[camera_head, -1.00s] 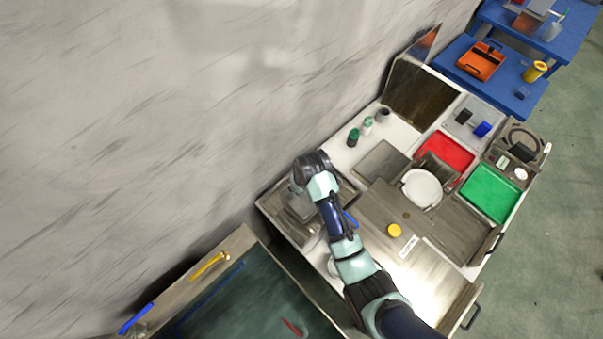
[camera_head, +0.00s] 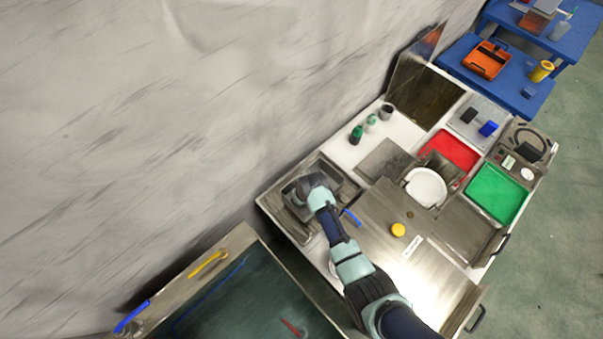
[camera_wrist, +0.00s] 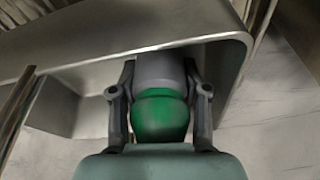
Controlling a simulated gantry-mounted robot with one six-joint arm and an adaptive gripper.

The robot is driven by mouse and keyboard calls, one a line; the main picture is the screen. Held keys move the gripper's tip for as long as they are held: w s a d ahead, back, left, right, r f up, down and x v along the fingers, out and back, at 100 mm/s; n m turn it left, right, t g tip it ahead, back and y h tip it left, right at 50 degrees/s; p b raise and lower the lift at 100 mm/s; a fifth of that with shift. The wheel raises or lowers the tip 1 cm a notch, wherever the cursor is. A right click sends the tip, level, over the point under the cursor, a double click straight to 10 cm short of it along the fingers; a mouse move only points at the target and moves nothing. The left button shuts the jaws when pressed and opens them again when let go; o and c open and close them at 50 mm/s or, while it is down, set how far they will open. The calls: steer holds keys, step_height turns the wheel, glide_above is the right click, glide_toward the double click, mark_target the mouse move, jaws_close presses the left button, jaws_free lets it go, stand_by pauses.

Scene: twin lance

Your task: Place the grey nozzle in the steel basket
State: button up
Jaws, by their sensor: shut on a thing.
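My gripper (camera_wrist: 160,88) is shut on the nozzle, a grey cylinder (camera_wrist: 160,68) with a rounded green part (camera_wrist: 160,116) nearest my palm. In the head view my gripper (camera_head: 301,190) is over the steel basket (camera_head: 270,204) at the left end of the bench, and my wrist hides the nozzle there. In the wrist view a steel wall with a rounded corner (camera_wrist: 234,42) lies beyond and around the grey end. I cannot tell whether the nozzle touches the steel.
Small green-topped items (camera_head: 356,134) and a grey cup (camera_head: 386,112) stand near the wall. A red tray (camera_head: 455,148), a green tray (camera_head: 497,194), a white plate (camera_head: 426,187) and a yellow cap (camera_head: 398,230) lie to the right. The wall is close behind the basket.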

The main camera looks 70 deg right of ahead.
steer(key=shift+f, duration=0.1)
steer(key=o, duration=0.9)
steer(key=shift+o, duration=0.2)
steer(key=p+v, duration=0.6)
